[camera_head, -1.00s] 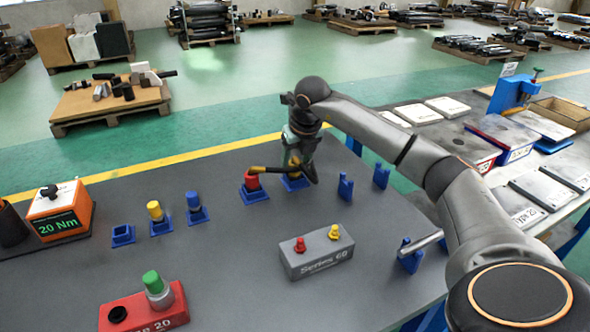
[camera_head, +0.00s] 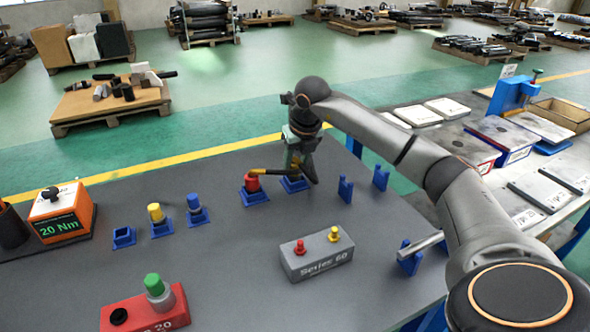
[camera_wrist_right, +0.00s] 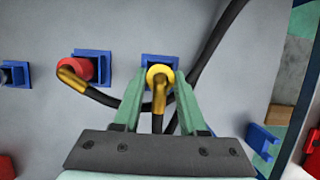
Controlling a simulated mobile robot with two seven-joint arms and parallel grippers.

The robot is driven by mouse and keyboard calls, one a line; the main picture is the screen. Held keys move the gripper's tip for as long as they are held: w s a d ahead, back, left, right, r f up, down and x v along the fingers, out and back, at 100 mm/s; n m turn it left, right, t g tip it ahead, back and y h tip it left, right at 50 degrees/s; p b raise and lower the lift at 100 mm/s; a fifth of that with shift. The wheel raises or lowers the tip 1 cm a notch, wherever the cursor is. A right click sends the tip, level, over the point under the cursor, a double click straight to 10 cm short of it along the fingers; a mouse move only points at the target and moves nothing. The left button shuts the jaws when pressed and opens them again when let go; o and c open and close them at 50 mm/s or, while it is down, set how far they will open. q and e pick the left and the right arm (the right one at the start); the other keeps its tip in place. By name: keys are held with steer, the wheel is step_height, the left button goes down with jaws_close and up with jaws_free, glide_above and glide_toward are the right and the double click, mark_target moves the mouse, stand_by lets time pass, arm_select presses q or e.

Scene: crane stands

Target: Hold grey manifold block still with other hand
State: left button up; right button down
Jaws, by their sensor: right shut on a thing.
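The grey manifold block (camera_head: 317,258), lettered "Series 60", lies on the dark table with a red fitting (camera_head: 300,246) and a yellow fitting (camera_head: 334,233) on top. Nothing touches it. My right gripper (camera_head: 295,172) is at the far side of the table, well behind the block. In the right wrist view its green fingers (camera_wrist_right: 159,104) are shut on a yellow hose coupling (camera_wrist_right: 160,78), which is at a blue holder (camera_wrist_right: 159,61). My left gripper is not in view.
A red hose coupling (camera_wrist_right: 81,70) sits in a blue holder beside the held one, its black hose passing close to my fingers. A red block (camera_head: 145,312) with a green-capped fitting is at the front left. An orange 20 Nm device (camera_head: 60,213) stands at left. Blue brackets (camera_head: 345,188) stand right.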

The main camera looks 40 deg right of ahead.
mark_target(295, 156)
steer(key=shift+r+p, duration=1.9)
steer(key=shift+r, duration=0.35)
